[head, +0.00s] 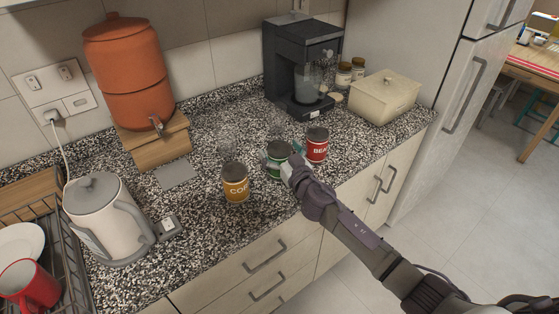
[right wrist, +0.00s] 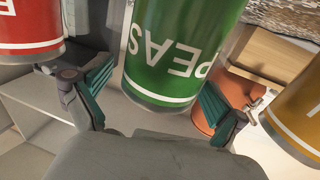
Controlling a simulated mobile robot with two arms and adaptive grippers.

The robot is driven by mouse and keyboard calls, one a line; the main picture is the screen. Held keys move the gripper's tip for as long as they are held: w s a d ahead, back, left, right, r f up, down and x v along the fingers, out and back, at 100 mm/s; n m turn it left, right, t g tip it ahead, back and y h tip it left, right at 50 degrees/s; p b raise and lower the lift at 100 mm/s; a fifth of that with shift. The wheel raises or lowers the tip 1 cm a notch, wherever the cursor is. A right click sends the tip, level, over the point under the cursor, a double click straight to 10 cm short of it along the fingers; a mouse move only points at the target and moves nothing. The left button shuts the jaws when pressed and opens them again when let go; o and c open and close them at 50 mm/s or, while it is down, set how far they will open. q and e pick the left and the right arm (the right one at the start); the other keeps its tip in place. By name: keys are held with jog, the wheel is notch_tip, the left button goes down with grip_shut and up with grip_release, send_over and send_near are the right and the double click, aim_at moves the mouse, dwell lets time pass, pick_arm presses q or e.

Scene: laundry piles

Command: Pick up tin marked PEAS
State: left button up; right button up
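The green tin marked PEAS (head: 277,149) stands on the speckled counter between two other tins. In the right wrist view the PEAS tin (right wrist: 175,50) shows upside down, with its white lettering facing the camera. My right gripper (head: 283,163) reaches it from the front. In the right wrist view my right gripper (right wrist: 155,85) is open, with one teal-padded finger on each side of the tin. A gap shows between the left finger and the tin; the right finger is close to the tin, and I cannot tell if it touches. My left gripper is not in view.
A red tin (head: 317,145) stands close on the right and a yellow tin (head: 236,183) on the left. A coffee machine (head: 290,75) and cream box (head: 385,97) stand behind. A kettle (head: 105,220) is at left. The counter's front edge is near.

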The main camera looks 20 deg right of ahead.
jog(key=c, duration=1.3)
jog(key=shift+r, duration=0.1)
jog(key=shift+c, duration=0.7)
